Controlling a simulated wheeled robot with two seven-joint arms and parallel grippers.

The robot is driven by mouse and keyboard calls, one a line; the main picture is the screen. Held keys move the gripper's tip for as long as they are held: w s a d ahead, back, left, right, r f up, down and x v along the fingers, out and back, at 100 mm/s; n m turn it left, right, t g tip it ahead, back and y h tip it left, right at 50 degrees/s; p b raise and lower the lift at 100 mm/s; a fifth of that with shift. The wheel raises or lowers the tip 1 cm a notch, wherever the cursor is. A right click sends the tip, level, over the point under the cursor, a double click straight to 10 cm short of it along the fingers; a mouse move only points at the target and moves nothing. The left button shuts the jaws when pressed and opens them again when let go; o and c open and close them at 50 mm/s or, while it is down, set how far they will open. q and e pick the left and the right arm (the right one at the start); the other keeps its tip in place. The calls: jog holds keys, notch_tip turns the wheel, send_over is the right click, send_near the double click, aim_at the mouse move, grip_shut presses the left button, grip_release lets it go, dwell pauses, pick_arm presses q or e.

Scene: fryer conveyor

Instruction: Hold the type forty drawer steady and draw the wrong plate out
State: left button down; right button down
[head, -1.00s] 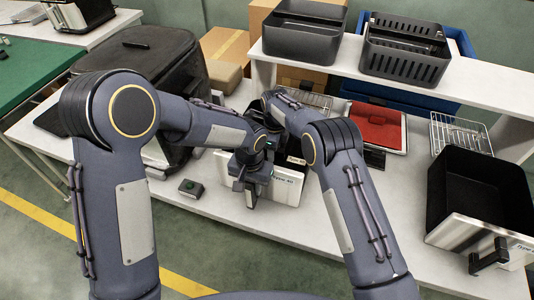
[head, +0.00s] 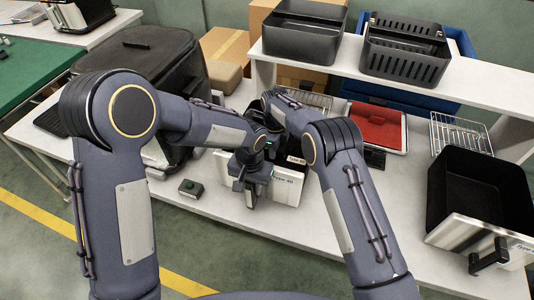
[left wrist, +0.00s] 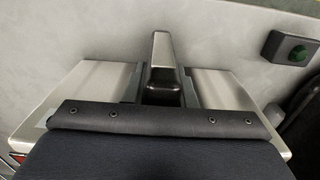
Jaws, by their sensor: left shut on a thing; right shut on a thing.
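The type forty drawer (head: 285,191), with a pale front labelled "Type 40", stands on the white bench in the middle of the head view. My left gripper (head: 248,188) is at its front, shut on the drawer's handle. My right gripper (head: 262,128) is behind and above the left one, over the drawer, and shut. My arms cover most of the drawer's inside, and the wrong plate at the right jaws cannot be made out.
A small box with a green button (head: 191,187) sits left of the drawer. A second black drawer (head: 480,200) stands at the right. A red pad in a tray (head: 376,125) and a wire rack (head: 460,133) lie behind. Black baskets (head: 405,47) stand on the raised shelf.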

jog(key=shift+r, duration=1.05)
dwell(0.5)
notch_tip(320, 180, up, 13)
dwell(2.8)
dwell(0.3)
notch_tip(320, 180, up, 3)
jog(key=shift+f, duration=0.1)
dwell(0.3)
pick_arm(q)
jog(key=c, duration=1.1)
grip_release()
